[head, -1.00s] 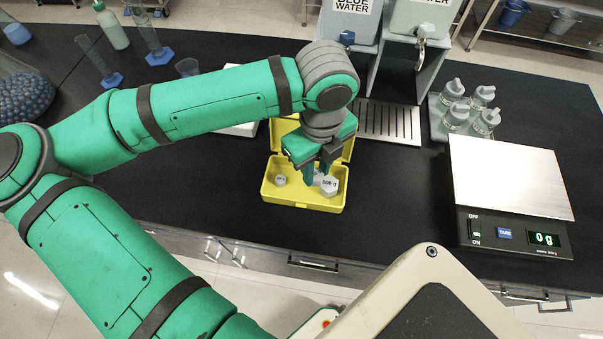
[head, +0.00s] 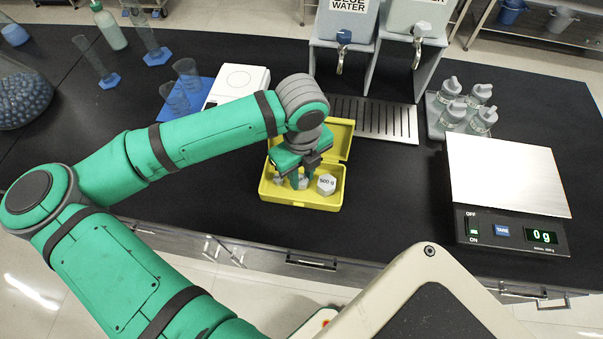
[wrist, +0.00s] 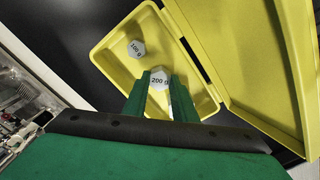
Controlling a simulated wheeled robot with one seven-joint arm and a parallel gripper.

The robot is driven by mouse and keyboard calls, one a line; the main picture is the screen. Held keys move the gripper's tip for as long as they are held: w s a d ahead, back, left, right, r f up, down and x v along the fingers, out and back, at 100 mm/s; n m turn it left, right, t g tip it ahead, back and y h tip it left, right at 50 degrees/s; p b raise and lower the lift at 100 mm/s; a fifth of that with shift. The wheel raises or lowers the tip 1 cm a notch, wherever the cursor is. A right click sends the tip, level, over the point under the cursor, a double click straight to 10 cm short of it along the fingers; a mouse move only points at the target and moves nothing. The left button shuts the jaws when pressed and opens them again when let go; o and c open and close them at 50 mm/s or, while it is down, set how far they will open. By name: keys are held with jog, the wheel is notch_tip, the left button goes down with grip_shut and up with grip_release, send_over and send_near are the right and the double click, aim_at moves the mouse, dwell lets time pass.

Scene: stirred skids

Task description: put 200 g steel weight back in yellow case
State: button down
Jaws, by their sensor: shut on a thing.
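The yellow case (head: 337,198) stands open on the black bench, and its case wall also shows in the wrist view (wrist: 100,52). My gripper (wrist: 160,88) is shut on the 200 g steel weight (wrist: 159,78), a pale hexagonal piece with its label facing up. In the head view my gripper (head: 297,181) is low over the case's tray, between the 100 g weight (head: 279,180) on the left and the 500 g weight (head: 326,184) on the right. The 100 g weight also shows in the wrist view (wrist: 136,48). The fingers hide the held weight's underside, so I cannot tell whether it touches the case floor.
The case's raised lid (head: 338,135) stands behind the tray. A scale (head: 508,175) reading 0 g is at right. Bottles (head: 482,121), a drip grate (head: 375,117) and water dispensers (head: 345,22) stand behind. A white device (head: 238,82) and beakers (head: 187,73) are at back left.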

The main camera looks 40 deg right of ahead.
aim_at(302, 180)
jog(key=shift+f, duration=0.1)
jog(key=c, duration=1.5)
grip_release()
jog(key=shift+o, duration=0.2)
notch_tip(302, 180, up, 12)
